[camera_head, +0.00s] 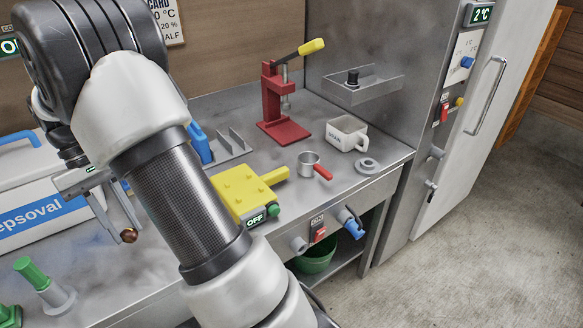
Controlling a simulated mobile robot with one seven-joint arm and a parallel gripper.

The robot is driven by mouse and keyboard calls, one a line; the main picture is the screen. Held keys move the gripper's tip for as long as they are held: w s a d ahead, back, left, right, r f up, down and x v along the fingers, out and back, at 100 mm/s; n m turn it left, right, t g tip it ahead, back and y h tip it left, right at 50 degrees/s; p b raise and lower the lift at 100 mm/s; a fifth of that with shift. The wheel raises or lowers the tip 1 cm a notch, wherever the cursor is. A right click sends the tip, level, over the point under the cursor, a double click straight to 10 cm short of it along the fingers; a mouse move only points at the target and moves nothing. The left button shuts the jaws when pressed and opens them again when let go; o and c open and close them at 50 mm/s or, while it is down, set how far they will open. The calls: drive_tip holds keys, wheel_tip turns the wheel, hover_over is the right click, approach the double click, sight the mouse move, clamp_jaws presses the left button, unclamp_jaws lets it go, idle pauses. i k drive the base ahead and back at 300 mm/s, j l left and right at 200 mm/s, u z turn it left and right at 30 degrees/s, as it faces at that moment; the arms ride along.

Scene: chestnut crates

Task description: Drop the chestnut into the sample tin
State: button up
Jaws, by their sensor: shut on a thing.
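My gripper (126,231) is at the left of the view, its thin fingers pointing down. It is shut on the chestnut (129,237), a small round brown thing held at the fingertips above the steel counter. An off-white, open-topped box with a handle and small dark lettering (346,134) stands at the counter's right end. It looks like the sample tin, but the lettering is too small to read surely. It is far to the right of my gripper, beyond my arm. Its inside floor is mostly hidden.
A yellow press plate (241,193), small metal cup (309,162), metal ring (367,166) and red lever press (283,105) stand on the counter. A blue-handled white cooler (35,215) and green-topped plunger (37,276) are at left. A steel shelf (365,88) overhangs beyond the box.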

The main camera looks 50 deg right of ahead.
sight(310, 170)
drive_tip(key=k+l+z, duration=0.25)
drive_tip(key=z, duration=0.2)
drive_tip(key=l+z, duration=0.1)
drive_tip(key=z, duration=1)
drive_tip(key=i+l+u, duration=0.1)
drive_tip(key=l, duration=0.25)
drive_tip(key=i+l+u, duration=0.15)
drive_tip(key=l, duration=0.2)
drive_tip(key=i+l+u, duration=0.1)
drive_tip(key=l, duration=0.3)
drive_tip(key=i+l+u, duration=0.15)
drive_tip(key=l, duration=0.2)
